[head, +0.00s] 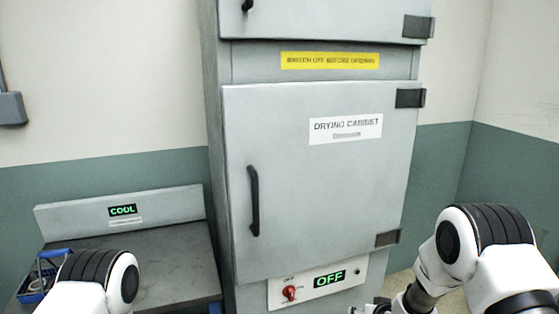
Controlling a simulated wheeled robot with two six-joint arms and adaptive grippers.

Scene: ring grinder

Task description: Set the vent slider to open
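I cannot make out a vent slider in the head view. The tall grey drying cabinet (310,200) stands in the middle with its door shut and a black vertical handle (254,200) on the door's left side. Below the door is a pale control panel (309,290) with a red knob (290,293) and a display (329,280) reading OFF in green. My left arm shows at the bottom left and my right arm at the bottom right. Their gripper fingers are not visible in this view.
A dark bench (165,265) with a grey back panel and a COOL display (123,211) stands left of the cabinet. A blue basket (38,280) sits at its left end, partly hidden by my arm. A grey wall box (12,108) is at the far left. A yellow warning label (330,61) is above the door.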

